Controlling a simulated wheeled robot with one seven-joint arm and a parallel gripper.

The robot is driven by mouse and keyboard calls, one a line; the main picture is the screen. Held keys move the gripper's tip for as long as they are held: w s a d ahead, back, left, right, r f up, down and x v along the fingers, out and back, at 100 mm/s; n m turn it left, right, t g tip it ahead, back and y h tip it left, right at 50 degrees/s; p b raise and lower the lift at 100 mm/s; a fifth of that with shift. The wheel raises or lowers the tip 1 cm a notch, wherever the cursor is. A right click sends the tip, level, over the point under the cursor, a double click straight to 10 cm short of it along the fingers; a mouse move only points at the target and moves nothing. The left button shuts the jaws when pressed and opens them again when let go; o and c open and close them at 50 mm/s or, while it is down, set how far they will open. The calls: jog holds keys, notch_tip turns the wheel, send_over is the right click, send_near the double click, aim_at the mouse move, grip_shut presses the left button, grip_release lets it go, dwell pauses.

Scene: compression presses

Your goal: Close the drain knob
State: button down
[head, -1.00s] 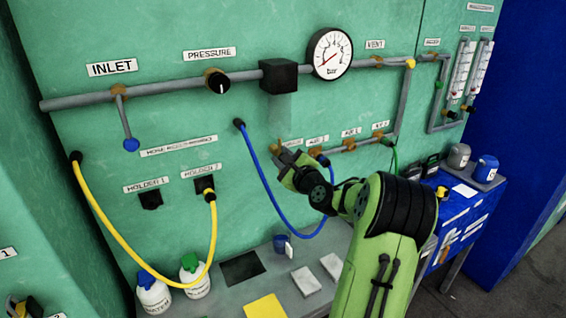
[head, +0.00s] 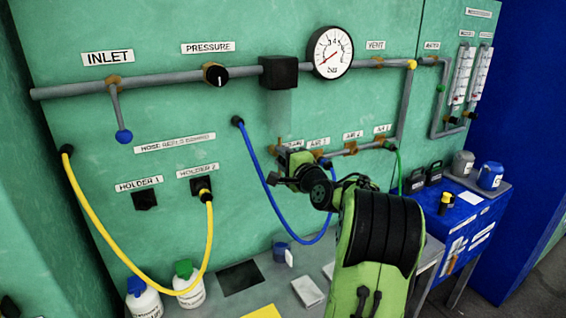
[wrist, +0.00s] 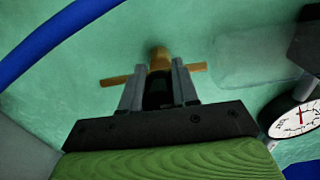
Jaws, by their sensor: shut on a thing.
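The drain knob is mostly hidden by my gripper. In the wrist view a dark knob (wrist: 158,92) sits between my two grey fingers, in front of a brass fitting (wrist: 159,60) with short brass pipe to both sides. My gripper (wrist: 157,84) is shut on this knob. In the head view my gripper (head: 282,162) is at the left end of the lower valve row, just under a partly covered label (head: 294,143). I cannot read the knob's angle clearly.
A blue hose (head: 256,165) hangs close to the left of my gripper and loops below it. The black box (head: 279,73) and the pressure gauge (head: 332,52) are above. More valves (head: 351,148) stand to the right. A bench (head: 262,292) lies below.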

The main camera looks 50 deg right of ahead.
jog(key=shift+f, duration=0.1)
dwell(0.4)
jog(key=c, duration=0.8)
grip_release()
jog(key=shift+c, duration=0.2)
jog(key=b+v, duration=0.2)
jog(key=v, duration=1.3)
jog(key=shift+s, duration=0.35)
jog(key=shift+a, duration=0.1)
